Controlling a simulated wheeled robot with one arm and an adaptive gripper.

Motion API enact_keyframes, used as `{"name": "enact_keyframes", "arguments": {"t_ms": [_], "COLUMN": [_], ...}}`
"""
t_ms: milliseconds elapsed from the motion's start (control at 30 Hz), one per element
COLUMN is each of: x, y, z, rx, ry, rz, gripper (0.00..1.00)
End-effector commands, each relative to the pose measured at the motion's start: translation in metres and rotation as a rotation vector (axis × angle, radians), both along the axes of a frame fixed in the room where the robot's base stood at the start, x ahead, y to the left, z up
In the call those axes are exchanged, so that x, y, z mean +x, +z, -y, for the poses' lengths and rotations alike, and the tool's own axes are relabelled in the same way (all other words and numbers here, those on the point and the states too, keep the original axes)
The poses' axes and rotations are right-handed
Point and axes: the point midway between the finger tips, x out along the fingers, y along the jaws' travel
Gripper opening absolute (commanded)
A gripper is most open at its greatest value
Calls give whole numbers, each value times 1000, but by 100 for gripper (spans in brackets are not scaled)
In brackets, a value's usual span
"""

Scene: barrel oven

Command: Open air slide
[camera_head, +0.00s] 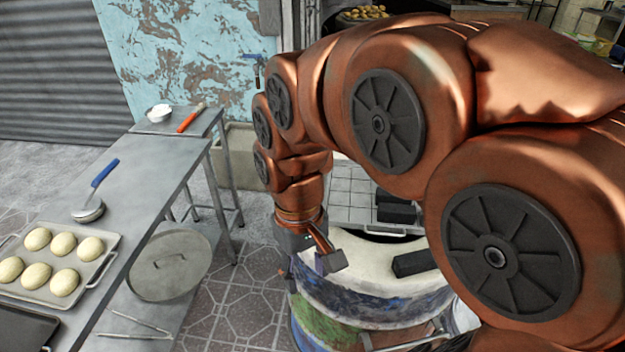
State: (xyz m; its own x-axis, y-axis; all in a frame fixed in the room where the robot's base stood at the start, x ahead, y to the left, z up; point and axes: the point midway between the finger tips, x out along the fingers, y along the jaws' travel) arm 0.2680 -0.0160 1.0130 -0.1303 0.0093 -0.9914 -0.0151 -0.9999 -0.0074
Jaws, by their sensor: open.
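The barrel oven (352,300) stands right of the middle, with a pale top rim and a blue and green painted side. My gripper (312,260) is at the left edge of its top, pointing down, open, and I see nothing between its fingers. Whether it touches the barrel I cannot tell. I cannot make out the air slide; the lower barrel is cut off by the picture edge and its right side is covered by my arm.
A metal table (138,205) at left holds a tray (72,296) of dough balls and a ladle (92,200). A round lid (170,265) sits on its lower shelf. Tiled floor (238,310) between table and barrel is clear.

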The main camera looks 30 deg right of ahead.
Motion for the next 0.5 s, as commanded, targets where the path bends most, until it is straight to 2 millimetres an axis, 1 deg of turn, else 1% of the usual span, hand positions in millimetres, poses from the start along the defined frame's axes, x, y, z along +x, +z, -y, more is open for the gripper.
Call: {"name": "enact_keyframes", "arguments": {"t_ms": [33,100,267,500], "x": [17,36,80,144], "y": [-1,2,6,6], "z": [4,11,29,64], "rx": [1,3,5,4], "ry": [-5,-10,-22,-44], "rz": [5,13,28,56], "gripper": [49,49,49,49]}}
